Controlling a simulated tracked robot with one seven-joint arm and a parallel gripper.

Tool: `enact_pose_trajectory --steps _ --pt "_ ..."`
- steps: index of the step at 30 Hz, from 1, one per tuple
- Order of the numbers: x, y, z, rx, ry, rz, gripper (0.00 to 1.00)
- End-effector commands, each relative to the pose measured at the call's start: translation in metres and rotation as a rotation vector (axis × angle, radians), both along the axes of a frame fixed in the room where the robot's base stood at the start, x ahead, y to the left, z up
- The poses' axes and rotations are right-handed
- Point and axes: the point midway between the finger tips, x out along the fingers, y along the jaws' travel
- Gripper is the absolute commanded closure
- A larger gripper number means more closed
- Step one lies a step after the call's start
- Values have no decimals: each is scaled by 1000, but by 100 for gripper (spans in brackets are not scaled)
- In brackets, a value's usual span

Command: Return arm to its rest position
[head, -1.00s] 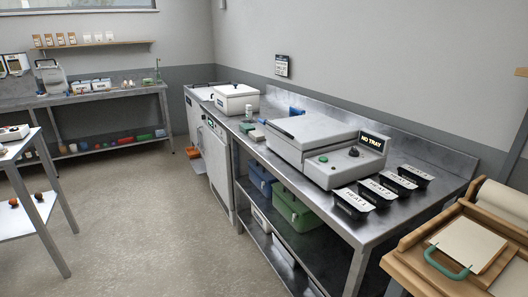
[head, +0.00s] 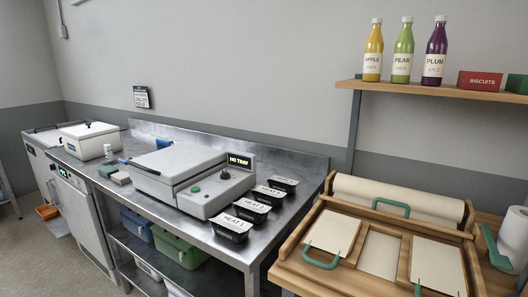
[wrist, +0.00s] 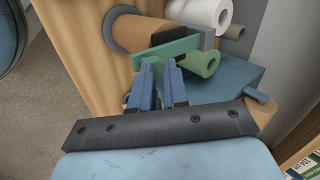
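My gripper (wrist: 161,76) shows only in the wrist view; my arm is out of the head view.
In the head view, a steel counter (head: 150,209) carries a grey machine (head: 194,180) reading NO TRAY and several black HEAT trays (head: 231,230). A wooden unit (head: 310,270) with teal handles stands front right. Juice bottles (head: 404,52) stand on a shelf (head: 440,92). Floor shows at left.

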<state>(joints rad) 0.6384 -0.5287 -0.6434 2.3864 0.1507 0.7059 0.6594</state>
Motion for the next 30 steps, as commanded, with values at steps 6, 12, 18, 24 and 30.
enact_pose_trajectory --steps 6,12,18,24,30 --pt "83 74 10 -132 95 448 100" --pt "133 162 16 -309 186 904 100" --pt "150 251 18 -518 267 1333 100" --pt "144 314 15 -702 327 1648 100" --pt "138 339 13 -784 352 1776 100"
